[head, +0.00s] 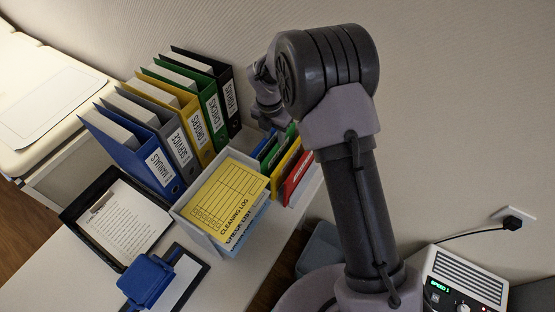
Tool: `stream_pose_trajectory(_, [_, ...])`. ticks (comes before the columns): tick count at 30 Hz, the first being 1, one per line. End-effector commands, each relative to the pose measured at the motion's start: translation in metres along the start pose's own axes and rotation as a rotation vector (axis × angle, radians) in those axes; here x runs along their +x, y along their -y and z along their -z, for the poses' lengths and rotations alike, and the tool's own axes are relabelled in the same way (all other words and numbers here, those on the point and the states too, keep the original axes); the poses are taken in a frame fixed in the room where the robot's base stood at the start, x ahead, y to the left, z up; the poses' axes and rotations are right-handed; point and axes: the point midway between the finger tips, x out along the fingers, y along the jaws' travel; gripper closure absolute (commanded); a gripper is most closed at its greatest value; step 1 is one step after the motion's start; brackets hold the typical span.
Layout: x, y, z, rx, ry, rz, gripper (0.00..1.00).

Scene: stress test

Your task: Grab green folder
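A green binder (209,101) stands upright in a row of binders, between a yellow one and a black one. Its white spine label seems to read "CHECKS". A smaller green folder (272,152) stands in a holder to the right, among blue, yellow and red folders, partly hidden by other folders and my arm. The end of my arm, with what shows of my gripper (268,117), is above and behind these smaller folders. The upper arm link covers part of it. The fingers cannot be made out, and no held object shows.
Blue (128,150), grey, yellow (203,128) and black (229,92) binders crowd the row. A grey bin (202,232) holds a yellow "Cleaning Log" sheet (228,200). A black paper tray (80,208) and blue device (146,284) lie in front. The wall is close behind.

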Motion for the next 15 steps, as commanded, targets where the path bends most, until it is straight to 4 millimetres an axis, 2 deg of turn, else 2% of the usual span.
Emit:
stream_pose_trajectory(5, [0.018,0.003,0.001,0.001,-0.001,0.001,0.65])
stream_pose_trajectory(11, [0.056,0.008,0.002,0.001,0.000,0.001,0.65])
stream_pose_trajectory(15, [0.057,0.008,0.001,0.001,0.001,-0.001,0.65])
